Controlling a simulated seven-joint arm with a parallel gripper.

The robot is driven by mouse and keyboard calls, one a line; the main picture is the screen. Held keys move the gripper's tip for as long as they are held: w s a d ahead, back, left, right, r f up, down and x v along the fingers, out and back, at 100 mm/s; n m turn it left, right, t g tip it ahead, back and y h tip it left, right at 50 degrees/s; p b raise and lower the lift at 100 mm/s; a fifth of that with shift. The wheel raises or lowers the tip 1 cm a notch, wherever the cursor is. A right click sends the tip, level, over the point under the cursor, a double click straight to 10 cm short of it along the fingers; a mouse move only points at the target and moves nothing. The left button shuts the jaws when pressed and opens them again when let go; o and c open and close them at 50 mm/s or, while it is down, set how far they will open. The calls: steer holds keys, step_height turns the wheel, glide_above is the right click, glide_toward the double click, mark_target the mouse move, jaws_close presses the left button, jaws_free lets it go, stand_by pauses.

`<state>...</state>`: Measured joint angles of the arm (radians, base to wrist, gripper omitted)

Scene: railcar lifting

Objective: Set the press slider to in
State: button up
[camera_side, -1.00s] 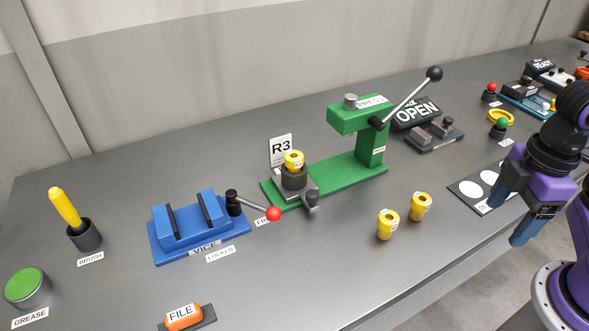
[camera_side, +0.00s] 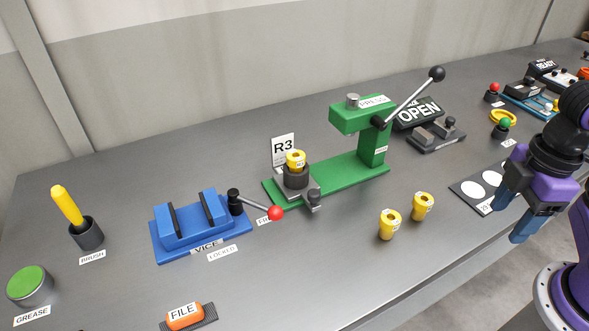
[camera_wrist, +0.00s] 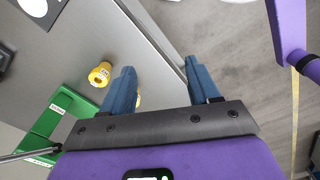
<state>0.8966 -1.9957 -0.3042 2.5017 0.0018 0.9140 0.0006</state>
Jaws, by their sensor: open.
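The green press (camera_side: 357,166) stands mid-table with a long lever (camera_side: 408,97) raised to the upper right. Its grey slider (camera_side: 305,195) sits at the left end of the green base, out from under the press head. The slider carries a dark cup (camera_side: 295,178) with a yellow bushing (camera_side: 295,158) in it, and has a small grey knob (camera_side: 314,198) on its near side. My gripper (camera_side: 511,214) is open and empty at the far right, well away from the slider. In the wrist view my gripper (camera_wrist: 160,68) points down by the table edge; part of the green press (camera_wrist: 62,118) shows at left.
Two yellow bushings (camera_side: 390,224) (camera_side: 422,206) stand between the press and my gripper. The blue vice (camera_side: 202,228), with its red-tipped lever (camera_side: 262,210), is close to the slider's left. An OPEN sign (camera_side: 418,112) stands behind the press. The front table strip is mostly clear.

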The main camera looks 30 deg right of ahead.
steer(key=w+a+r+m, duration=0.2)
steer(key=w+a, duration=0.4)
steer(key=w, duration=0.2)
steer(key=w+a+r+m, duration=0.3)
steer(key=w+a, duration=0.4)
steer(key=w, duration=0.1)
steer(key=r+m, duration=0.1)
steer(key=m, duration=0.3)
glide_above(316, 193)
step_height(316, 193, down, 17)
steer(key=shift+a, duration=0.1)
jaws_close()
